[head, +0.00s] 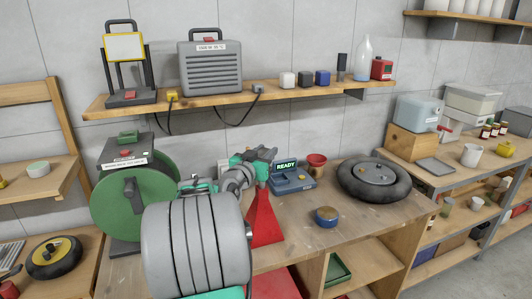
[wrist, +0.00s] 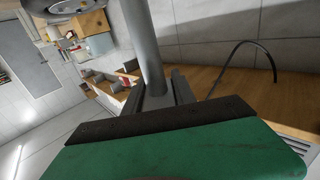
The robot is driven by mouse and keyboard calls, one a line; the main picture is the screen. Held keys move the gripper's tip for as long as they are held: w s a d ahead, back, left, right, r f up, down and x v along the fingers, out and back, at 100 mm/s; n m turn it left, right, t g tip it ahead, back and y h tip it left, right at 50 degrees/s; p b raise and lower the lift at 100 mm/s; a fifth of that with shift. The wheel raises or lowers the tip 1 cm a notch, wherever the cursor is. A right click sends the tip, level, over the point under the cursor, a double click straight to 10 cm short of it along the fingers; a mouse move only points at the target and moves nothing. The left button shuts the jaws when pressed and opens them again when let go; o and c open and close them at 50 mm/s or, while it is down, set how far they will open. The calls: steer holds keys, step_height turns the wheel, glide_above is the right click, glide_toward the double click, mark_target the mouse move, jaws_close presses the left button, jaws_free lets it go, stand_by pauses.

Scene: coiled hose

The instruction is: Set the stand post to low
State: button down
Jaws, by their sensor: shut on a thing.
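The stand has a red tapered base (head: 264,222) on the workbench, in the middle of the head view. My gripper (head: 266,156) is at the top of this base, and my arm comes to it from the lower left. In the wrist view a smooth grey post (wrist: 150,45) runs up from between the dark jaws of my gripper (wrist: 158,98), which are shut on it. My gripper and arm hide the post in the head view, so its height setting cannot be read there.
Just right of the stand, a blue device (head: 291,180) has a display reading READY. A red funnel-like cup (head: 316,164), a black wheel (head: 375,180) and a blue round tin (head: 326,216) share the workbench (head: 385,222). A green reel (head: 135,205) stands left. A wall shelf (head: 220,98) is above.

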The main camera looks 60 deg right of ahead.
step_height(320, 180, down, 9)
steer(key=b, duration=0.9)
steer(key=c, duration=1.2)
jaws_free()
steer(key=shift+o, duration=0.9)
steer(key=shift+r, duration=0.15)
steer(key=a+b, duration=0.1)
steer(key=a, duration=0.7)
steer(key=shift+d, duration=0.1)
